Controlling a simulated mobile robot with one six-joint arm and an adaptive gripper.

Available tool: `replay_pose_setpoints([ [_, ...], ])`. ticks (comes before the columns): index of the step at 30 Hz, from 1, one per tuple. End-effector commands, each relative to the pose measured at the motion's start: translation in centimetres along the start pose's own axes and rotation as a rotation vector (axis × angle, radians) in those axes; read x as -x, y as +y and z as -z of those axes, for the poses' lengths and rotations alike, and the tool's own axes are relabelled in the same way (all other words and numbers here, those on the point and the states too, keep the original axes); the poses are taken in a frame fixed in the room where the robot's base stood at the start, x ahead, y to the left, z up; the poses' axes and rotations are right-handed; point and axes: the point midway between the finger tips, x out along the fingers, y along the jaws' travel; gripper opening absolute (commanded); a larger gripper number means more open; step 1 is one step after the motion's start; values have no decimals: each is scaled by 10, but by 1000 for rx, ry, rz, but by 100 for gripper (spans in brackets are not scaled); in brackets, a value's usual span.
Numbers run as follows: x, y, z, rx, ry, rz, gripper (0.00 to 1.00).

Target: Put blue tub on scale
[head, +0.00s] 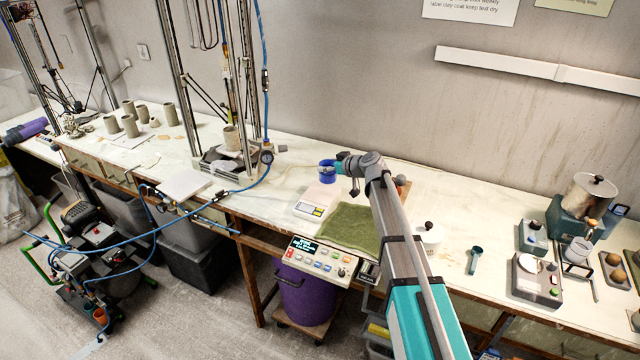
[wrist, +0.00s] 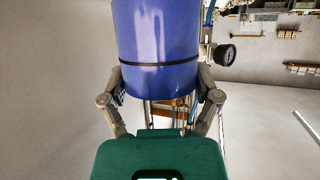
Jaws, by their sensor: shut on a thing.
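The blue tub (head: 327,172) is held at the end of my arm, above the back of the scale in the head view. My gripper (head: 338,168) is shut on the tub. In the wrist view the blue tub (wrist: 157,45) is large, with a dark band around it, and the fingers of my gripper (wrist: 160,88) are on both sides of it. I cannot tell whether the tub's base touches the scale. The wrist view does not show the scale.
A green cloth (head: 352,229) lies right of the scale. A white lidded jar (head: 430,238) stands beyond my arm. A control panel (head: 320,257) hangs at the bench front. A printer frame with a clay pot (head: 231,138) stands left. The bench between it and the scale is mostly clear.

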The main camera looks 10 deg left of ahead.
Motion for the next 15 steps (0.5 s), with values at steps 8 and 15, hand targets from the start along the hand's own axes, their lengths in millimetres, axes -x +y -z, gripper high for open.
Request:
replay_pose_setpoints([
  [8, -38, 16, -18, -1, 0, -1, 48],
  [15, -61, 24, -31, 0, 0, -1, 48],
])
